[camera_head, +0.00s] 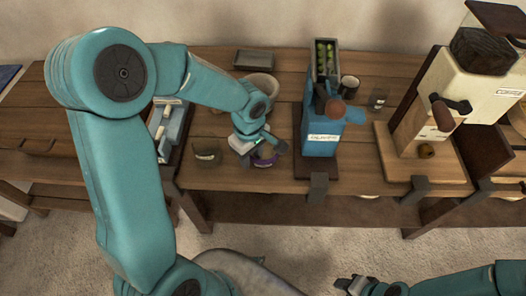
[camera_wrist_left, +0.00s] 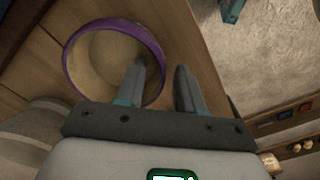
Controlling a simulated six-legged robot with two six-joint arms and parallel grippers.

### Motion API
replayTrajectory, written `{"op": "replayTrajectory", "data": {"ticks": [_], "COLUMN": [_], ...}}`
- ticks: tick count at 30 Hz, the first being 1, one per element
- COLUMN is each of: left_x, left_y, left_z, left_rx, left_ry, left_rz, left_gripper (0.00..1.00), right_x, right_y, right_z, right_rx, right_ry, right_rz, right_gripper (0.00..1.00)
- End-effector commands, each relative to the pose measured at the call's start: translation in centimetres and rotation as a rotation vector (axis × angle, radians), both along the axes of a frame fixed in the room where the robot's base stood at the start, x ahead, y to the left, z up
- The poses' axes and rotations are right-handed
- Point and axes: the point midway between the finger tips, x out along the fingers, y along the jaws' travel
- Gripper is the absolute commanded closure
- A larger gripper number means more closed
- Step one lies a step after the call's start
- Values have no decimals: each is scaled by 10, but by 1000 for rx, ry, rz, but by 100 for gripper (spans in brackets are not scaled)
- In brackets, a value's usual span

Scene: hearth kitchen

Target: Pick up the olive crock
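A round crock with a purple rim (camera_head: 265,162) stands near the front of the wooden table, beneath my left gripper. In the left wrist view its purple rim (camera_wrist_left: 72,52) circles a tan inside. My left gripper (camera_wrist_left: 160,75) is open; one finger is over the crock's mouth and the other outside the rim. I cannot tell whether they touch it. A dark olive-brown pot (camera_head: 207,151) with a small label stands just left of it, apart from the gripper. My right gripper (camera_head: 352,284) is low at the bottom, away from the table; its opening is unclear.
A blue labelled machine (camera_head: 319,137) with green items in its top stands to the right. A large pale bowl (camera_head: 262,83) and a grey tray (camera_head: 254,60) are behind. A cream coffee machine (camera_head: 440,105) stands further right. The left tabletop is mostly clear.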

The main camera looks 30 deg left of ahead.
Motion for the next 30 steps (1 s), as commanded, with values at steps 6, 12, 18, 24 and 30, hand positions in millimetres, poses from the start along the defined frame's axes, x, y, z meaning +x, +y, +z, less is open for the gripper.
{"op": "replayTrajectory", "data": {"ticks": [6, 12, 18, 24, 30], "left_x": [1, 1, 1, 2, 3], "left_y": [0, 0, 0, 1, 1], "left_z": [0, 0, 0, 12, 53], "left_rx": [0, 0, 0, 2, 2], "left_ry": [-1, 0, 0, -4, -10], "left_rz": [1, 0, 0, 1, 1], "left_gripper": [76, 100, 100, 100, 100], "right_x": [0, 0, 0, 0, 0], "right_y": [0, 0, 0, 0, 0], "right_z": [0, 0, 0, 1, 4], "right_rx": [0, 0, 0, 0, 0], "right_ry": [0, 0, 0, 0, 0], "right_rz": [0, 0, 0, 0, 0], "right_gripper": [57, 57, 57, 57, 57]}}
